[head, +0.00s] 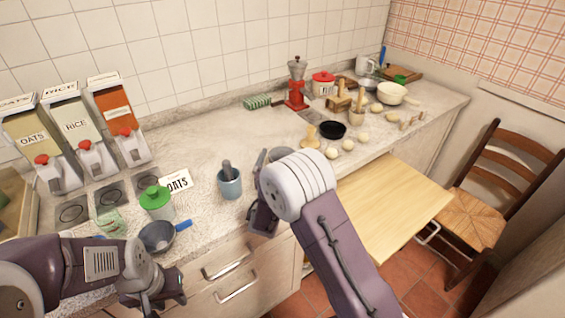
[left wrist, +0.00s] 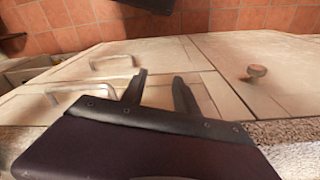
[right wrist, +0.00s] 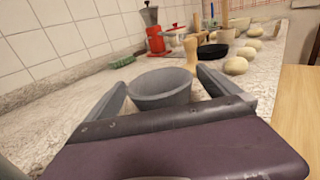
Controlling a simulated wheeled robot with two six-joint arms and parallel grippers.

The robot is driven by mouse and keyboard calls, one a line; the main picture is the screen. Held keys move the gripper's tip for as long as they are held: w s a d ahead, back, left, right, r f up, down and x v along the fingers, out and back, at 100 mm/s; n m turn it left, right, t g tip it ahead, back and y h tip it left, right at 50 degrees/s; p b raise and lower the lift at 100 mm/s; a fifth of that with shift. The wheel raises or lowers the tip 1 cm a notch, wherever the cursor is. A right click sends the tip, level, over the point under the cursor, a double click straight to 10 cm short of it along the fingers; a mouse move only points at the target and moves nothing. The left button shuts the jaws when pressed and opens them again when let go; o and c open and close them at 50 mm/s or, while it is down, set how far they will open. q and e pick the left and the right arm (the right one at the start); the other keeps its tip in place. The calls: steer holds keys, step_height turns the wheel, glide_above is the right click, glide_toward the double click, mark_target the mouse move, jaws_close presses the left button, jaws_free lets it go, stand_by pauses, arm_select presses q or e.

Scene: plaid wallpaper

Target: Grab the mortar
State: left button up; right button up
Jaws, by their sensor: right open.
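A grey, stone-like round bowl that looks like the mortar (right wrist: 160,88) stands upright on the counter in the right wrist view. In the head view the mortar (head: 281,153) is partly hidden behind my right wrist. My right gripper (right wrist: 163,82) is open, with a finger on each side of the mortar; I cannot tell whether they touch it. A blue-grey cup with a dark pestle-like handle (head: 230,184) stands left of my right gripper. My left gripper (head: 165,302) is open and empty, low in front of the drawers (left wrist: 110,75).
A grey bowl with blue handle (head: 158,237) and a green-lidded jar (head: 156,201) stand left. A black bowl (head: 333,130), wooden pieces and several round pale items lie right. A pulled-out wooden board (head: 395,205) juts out below. A chair (head: 490,190) stands right.

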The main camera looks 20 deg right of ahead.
steer(key=shift+w+d, duration=0.1)
steer(key=shift+w, duration=0.15)
steer(key=shift+s+r, duration=0.1)
steer(key=shift+c, duration=0.3)
steer(key=c, duration=2)
steer(key=shift+r, duration=0.1)
step_height(320, 180, up, 4)
steer(key=shift+r+p, duration=0.1)
steer(key=shift+p, duration=0.2)
steer(key=s+d+r, duration=0.5)
steer(key=d+r, duration=0.1)
steer(key=d, duration=0.4)
steer(key=shift+s+r, duration=0.3)
steer(key=shift+r, duration=0.05)
